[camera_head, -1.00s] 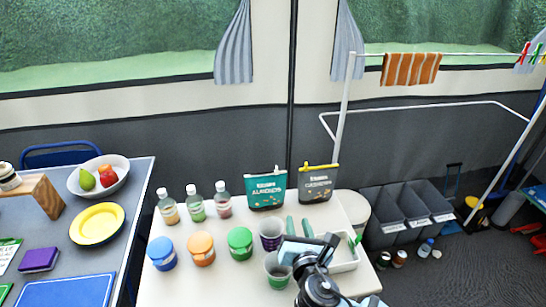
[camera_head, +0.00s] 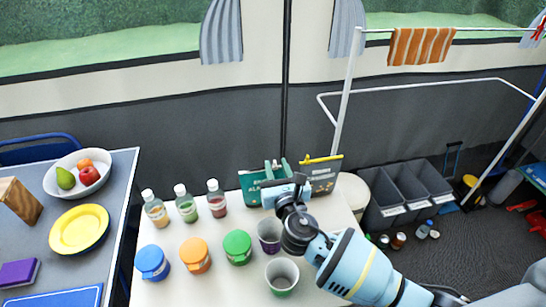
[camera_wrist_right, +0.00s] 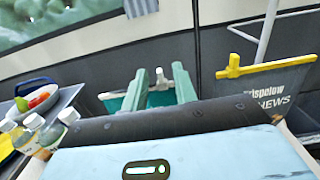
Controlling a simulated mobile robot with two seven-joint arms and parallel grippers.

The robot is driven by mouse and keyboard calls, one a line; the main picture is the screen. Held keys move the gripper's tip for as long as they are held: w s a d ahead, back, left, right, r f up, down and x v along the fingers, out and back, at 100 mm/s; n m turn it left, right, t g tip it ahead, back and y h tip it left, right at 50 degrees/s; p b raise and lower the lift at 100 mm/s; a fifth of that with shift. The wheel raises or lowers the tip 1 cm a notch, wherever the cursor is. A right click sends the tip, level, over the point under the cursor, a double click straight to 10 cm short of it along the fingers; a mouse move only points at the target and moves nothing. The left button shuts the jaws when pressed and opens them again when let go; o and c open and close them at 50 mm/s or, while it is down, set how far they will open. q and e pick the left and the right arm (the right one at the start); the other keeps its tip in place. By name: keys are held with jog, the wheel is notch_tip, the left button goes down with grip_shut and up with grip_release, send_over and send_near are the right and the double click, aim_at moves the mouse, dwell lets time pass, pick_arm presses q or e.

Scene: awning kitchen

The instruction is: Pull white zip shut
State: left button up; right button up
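The teal pouch (camera_head: 250,184) stands at the back of the white table, partly hidden behind my right gripper. In the right wrist view, a strip of its white zip (camera_wrist_right: 109,95) shows left of the fingers, and a white slider (camera_wrist_right: 160,79) stands up between them. My right gripper (camera_head: 276,168) reaches over the pouch top with its two pale green fingers apart, one on each side of the slider. In the right wrist view the gripper (camera_wrist_right: 160,86) looks open; contact with the slider cannot be told. My left gripper is not in view.
A grey pouch with a yellow zip (camera_head: 323,176) stands close on the right. Three bottles (camera_head: 187,207) stand to the left. Lidded jars (camera_head: 195,254) and cups (camera_head: 282,275) stand in front. A white rail frame (camera_head: 347,95) rises behind.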

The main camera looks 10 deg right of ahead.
aim_at(275, 164)
jog(key=shift+w, duration=2.1)
grip_shut()
jog(key=shift+a, duration=0.1)
